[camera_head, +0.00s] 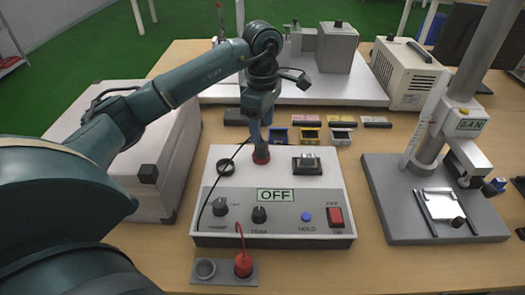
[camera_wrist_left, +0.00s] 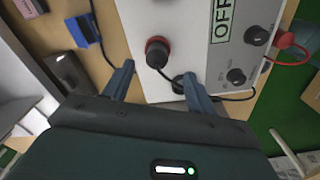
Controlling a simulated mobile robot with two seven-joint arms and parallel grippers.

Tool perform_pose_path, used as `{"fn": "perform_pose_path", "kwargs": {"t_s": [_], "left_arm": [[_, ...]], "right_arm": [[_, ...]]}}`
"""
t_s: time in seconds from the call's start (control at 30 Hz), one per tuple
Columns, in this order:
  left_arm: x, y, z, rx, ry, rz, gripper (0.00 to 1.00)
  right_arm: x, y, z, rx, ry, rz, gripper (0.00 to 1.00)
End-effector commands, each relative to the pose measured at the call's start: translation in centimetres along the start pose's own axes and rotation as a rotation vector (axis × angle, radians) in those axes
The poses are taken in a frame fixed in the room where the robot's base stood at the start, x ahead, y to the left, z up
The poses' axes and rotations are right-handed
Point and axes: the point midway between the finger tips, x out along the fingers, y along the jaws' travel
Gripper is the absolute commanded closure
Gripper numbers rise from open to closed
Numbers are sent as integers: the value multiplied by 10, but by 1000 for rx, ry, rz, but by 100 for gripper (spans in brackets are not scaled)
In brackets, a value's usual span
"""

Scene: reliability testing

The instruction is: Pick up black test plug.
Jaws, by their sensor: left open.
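The tester box (camera_head: 325,178), white with a grey front panel, reads OFF. A black plug (camera_wrist_left: 156,54) stands in a red-collared socket on its top, in the left wrist view. In the head view the red collar (camera_head: 261,157) shows below my left gripper (camera_head: 262,138), which mostly hides the plug. My left gripper (camera_wrist_left: 158,88) is open, its fingers pointing down at the box; the plug appears beyond and between the fingertips, not gripped. A black cable crosses the box's left side. My right gripper is not in view.
A grey holder (camera_head: 225,279) at the front bears a red plug (camera_head: 243,265) with a red cable, beside an empty hole. A black ring socket (camera_head: 229,170) is left of the collar. A grey stand (camera_head: 390,205) is at right, a white case (camera_head: 165,145) at left. Small colored blocks lie behind.

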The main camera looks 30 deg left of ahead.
Motion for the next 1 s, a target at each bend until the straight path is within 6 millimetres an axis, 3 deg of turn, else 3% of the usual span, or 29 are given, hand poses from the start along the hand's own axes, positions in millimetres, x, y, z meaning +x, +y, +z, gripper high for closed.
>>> {"fn": "perform_pose_path", "kwargs": {"t_s": [0.27,0.6,0.87,1.0], "left_arm": [[24,0,0,-1,-1,-3,43],[67,3,-4,1,-3,-1,43],[69,4,-4,0,-3,1,43],[69,4,-4,0,-3,1,54]], "right_arm": [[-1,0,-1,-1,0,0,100],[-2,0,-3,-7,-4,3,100],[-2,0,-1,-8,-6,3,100],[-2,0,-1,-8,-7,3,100]]}}
